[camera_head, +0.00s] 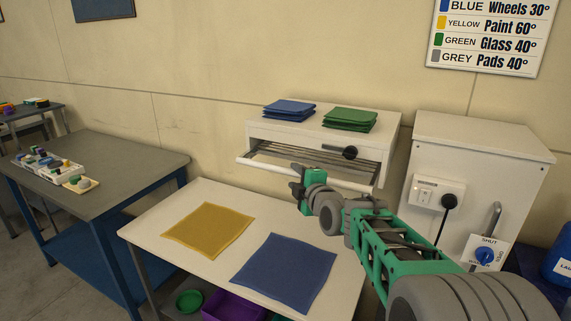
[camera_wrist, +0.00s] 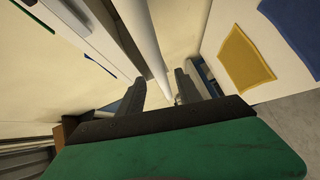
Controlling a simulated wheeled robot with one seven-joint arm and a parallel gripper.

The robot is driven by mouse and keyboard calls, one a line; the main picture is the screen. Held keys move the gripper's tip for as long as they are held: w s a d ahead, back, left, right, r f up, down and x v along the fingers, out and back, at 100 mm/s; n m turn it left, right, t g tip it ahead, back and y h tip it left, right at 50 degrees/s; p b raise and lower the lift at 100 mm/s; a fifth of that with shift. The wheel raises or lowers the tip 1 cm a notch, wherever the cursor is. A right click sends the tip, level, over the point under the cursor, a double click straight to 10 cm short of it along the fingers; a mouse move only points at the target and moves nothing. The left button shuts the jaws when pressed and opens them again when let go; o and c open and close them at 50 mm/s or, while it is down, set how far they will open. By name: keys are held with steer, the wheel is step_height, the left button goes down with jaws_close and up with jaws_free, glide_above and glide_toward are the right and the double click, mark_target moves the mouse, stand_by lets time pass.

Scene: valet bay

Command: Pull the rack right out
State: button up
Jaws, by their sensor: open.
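The rack (camera_head: 318,157) is a set of thin metal rods in the white wall-mounted unit (camera_head: 270,130), partly out at its front. Its white front bar (camera_head: 262,167) runs across below the opening and passes behind my gripper. My gripper (camera_head: 296,181) is at the middle of the bar. In the wrist view the white bar (camera_wrist: 146,45) runs down towards the space between the two dark fingertips of my open gripper (camera_wrist: 158,88). I cannot tell whether the fingers touch it. My gripper hides part of the bar in the head view.
A white table (camera_head: 175,208) below holds a yellow cloth (camera_head: 208,230) and a blue cloth (camera_head: 285,272). A white cabinet (camera_head: 480,150) stands right.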

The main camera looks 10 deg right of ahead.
steer(key=shift+w+p, duration=0.3)
steer(key=shift+w, duration=0.2)
steer(key=p+x, duration=0.2)
steer(key=x, duration=0.4)
steer(key=shift+w, duration=0.35)
steer(key=shift+f, duration=0.15)
jaws_close()
stand_by(0.5)
